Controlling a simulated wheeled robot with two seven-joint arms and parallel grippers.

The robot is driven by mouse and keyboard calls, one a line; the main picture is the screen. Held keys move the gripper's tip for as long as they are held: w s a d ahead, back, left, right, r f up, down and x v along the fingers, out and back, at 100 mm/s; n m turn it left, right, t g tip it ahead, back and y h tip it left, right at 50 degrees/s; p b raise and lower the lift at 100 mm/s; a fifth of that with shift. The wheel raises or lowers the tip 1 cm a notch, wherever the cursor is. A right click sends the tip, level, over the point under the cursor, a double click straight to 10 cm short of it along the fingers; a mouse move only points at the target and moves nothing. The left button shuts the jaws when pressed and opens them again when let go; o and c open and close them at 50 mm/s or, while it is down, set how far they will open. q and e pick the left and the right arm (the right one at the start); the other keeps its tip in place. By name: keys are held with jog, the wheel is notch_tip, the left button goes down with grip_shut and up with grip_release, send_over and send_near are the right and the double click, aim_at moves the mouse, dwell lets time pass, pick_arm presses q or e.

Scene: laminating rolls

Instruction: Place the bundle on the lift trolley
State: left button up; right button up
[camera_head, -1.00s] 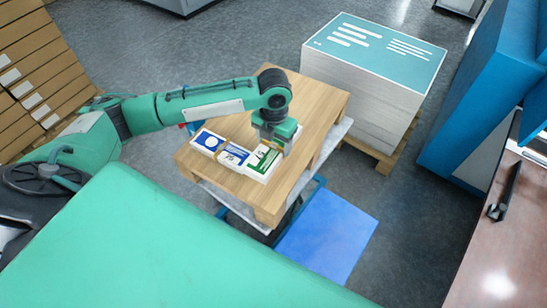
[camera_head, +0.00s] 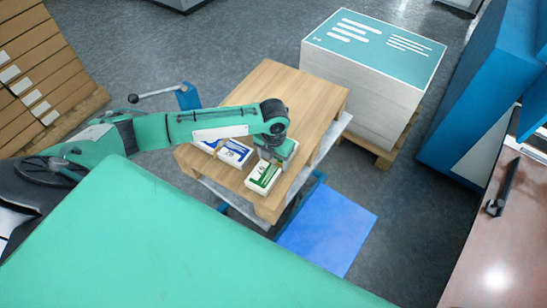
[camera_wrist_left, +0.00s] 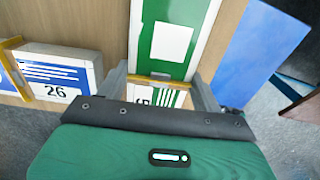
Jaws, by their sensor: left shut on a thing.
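A green-and-white bundle (camera_head: 263,176) is at the front right of the wooden top (camera_head: 300,100) of the lift trolley. My left gripper (camera_head: 276,150) is shut on it, at its far end in the head view. Whether the bundle touches the wood is unclear. A blue-and-white bundle (camera_head: 234,153) marked 26 lies to its left with a gap, and shows in the wrist view (camera_wrist_left: 58,72). Another bundle (camera_head: 208,147) is partly hidden by my arm. My right gripper is out of view.
A tall paper stack (camera_head: 360,90) with a teal top sits on a pallet behind right. A blue floor panel (camera_head: 328,230) lies front right of the trolley. A crank handle (camera_head: 155,94) stands left. Brown cartons (camera_head: 35,75) are at far left. The wooden top's back is clear.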

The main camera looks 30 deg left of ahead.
aim_at(274, 161)
pick_arm(q)
jog(key=o, duration=1.2)
jog(key=shift+f, duration=0.1)
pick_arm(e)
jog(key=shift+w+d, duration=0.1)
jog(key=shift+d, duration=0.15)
pick_arm(q)
notch_tip(274, 161, up, 12)
jog(key=b, duration=0.1)
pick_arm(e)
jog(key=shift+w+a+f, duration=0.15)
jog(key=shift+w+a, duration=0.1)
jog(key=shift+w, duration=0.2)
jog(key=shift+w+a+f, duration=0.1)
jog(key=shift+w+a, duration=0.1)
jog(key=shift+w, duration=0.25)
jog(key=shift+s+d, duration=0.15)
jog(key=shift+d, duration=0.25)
